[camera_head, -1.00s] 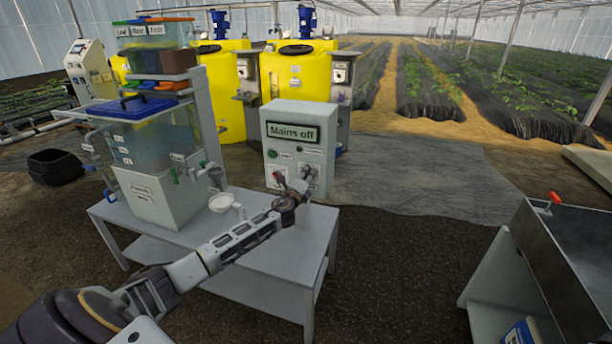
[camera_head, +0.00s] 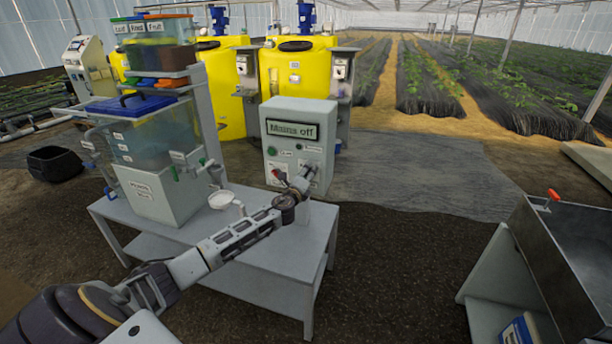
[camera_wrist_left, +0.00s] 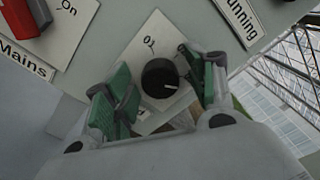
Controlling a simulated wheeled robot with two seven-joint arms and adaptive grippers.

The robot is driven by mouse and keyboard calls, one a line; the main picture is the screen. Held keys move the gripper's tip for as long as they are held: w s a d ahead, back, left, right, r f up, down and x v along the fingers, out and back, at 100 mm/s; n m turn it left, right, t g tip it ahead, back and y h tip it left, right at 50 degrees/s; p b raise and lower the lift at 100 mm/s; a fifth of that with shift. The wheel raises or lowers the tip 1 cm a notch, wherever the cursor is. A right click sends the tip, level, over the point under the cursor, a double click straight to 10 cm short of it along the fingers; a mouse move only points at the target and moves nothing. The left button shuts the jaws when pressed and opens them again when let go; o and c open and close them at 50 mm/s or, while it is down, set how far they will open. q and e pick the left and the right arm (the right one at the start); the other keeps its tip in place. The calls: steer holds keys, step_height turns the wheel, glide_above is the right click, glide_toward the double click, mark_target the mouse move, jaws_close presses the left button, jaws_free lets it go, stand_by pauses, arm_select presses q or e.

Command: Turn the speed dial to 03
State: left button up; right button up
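The speed dial (camera_wrist_left: 160,78) is a round black knob with a white pointer line, on a white plate with a small tilted marking that I cannot read surely. My left gripper (camera_wrist_left: 163,84) is open, with one green-padded finger on each side of the dial and narrow gaps showing. In the head view, my left gripper (camera_head: 302,180) is at the lower right of the grey control box (camera_head: 291,112) and hides the dial. The box's display (camera_head: 292,131) reads "Mains off". My right gripper is not in view.
A red switch (camera_wrist_left: 22,17) sits beside the dial plate, near "Mains" and "On" labels. A "Running" label (camera_wrist_left: 239,19) is on the other side.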

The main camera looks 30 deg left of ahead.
arm_select(q)
steer(key=v, duration=1.2)
stand_by(1.1)
stand_by(0.6)
